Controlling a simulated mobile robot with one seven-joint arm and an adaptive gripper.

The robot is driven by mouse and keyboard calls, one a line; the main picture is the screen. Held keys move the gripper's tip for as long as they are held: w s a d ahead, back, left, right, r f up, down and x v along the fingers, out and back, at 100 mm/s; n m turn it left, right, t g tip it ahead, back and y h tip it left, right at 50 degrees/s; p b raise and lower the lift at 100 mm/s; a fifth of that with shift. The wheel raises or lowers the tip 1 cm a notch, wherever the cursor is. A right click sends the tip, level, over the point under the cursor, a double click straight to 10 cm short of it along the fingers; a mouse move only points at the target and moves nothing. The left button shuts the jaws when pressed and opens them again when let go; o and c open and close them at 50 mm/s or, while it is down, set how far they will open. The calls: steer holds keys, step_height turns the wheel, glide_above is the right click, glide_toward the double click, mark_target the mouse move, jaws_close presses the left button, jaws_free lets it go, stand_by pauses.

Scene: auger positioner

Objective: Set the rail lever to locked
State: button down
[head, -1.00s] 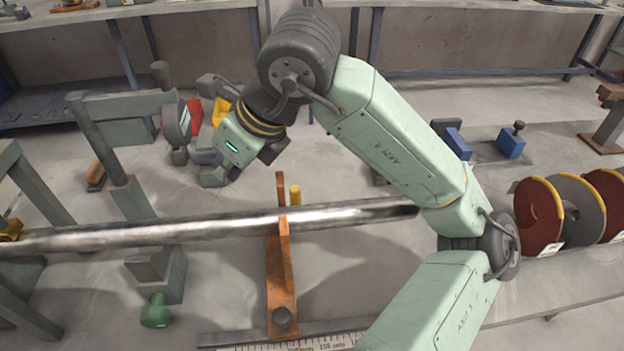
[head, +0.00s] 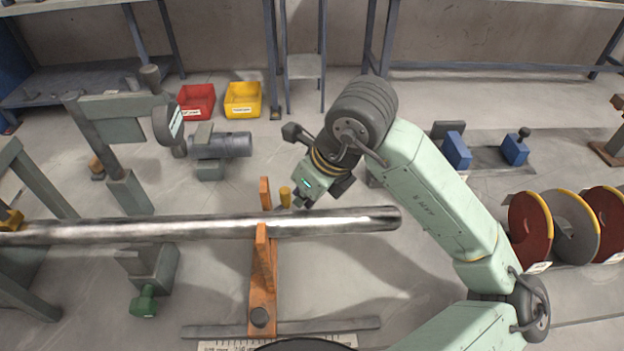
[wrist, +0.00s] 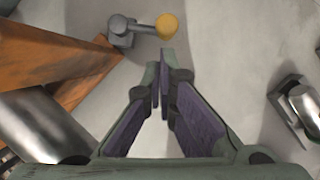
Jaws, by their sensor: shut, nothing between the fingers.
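A lever with a round yellow knob (wrist: 167,27) and a grey pivot (wrist: 122,30) shows in the wrist view, beside the orange stand (wrist: 60,50). In the head view the yellow knob (head: 285,194) stands just behind the steel pipe, next to the orange stand (head: 262,275). My gripper (wrist: 162,68) is shut and empty. In the wrist view its fingertips point toward the knob, with a small visible gap. In the head view my gripper (head: 299,201) is just right of the knob, its tips partly hidden. I cannot read the lever's setting.
The long steel pipe (head: 160,230) crosses in front of my gripper and rests at the orange stand. A grey motor (head: 225,146), red bin (head: 196,101) and yellow bin (head: 243,99) are behind. Auger discs (head: 570,225) stand at right. A grey metal part (wrist: 297,105) is right in the wrist view.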

steer(key=shift+x, duration=1.05)
steer(key=shift+w+f+b, duration=0.1)
steer(key=shift+f+b, duration=0.05)
steer(key=shift+b, duration=0.25)
